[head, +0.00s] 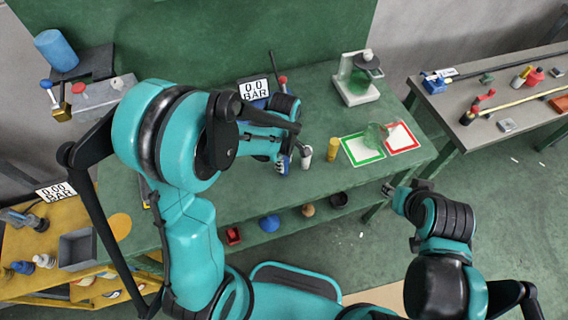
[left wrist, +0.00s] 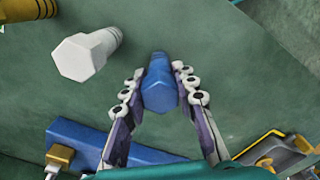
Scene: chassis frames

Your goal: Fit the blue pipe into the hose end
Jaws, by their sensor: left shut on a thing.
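The blue pipe (left wrist: 160,88), with a hexagonal head, is between the fingers of my left gripper (left wrist: 160,80) in the left wrist view. In the head view my left gripper (head: 284,166) is low over the green table, and the pipe is mostly hidden by the fingers. A white hex-headed piece (head: 306,154) stands just right of it; it also shows in the left wrist view (left wrist: 88,55). A hose end is not clearly identifiable; hose-like lines lie on the right table, one black (head: 490,67) and one beige (head: 515,99). My right gripper (head: 388,189) is beyond the table's front edge, its fingers unclear.
A yellow cylinder (head: 333,149) stands right of the white piece. Green-framed (head: 362,149) and red-framed (head: 402,138) mats lie farther right, with a clear greenish object between them. A gauge display (head: 255,89) reading 0.0 BAR stands behind my left gripper. A white-based device (head: 356,94) stands at the back.

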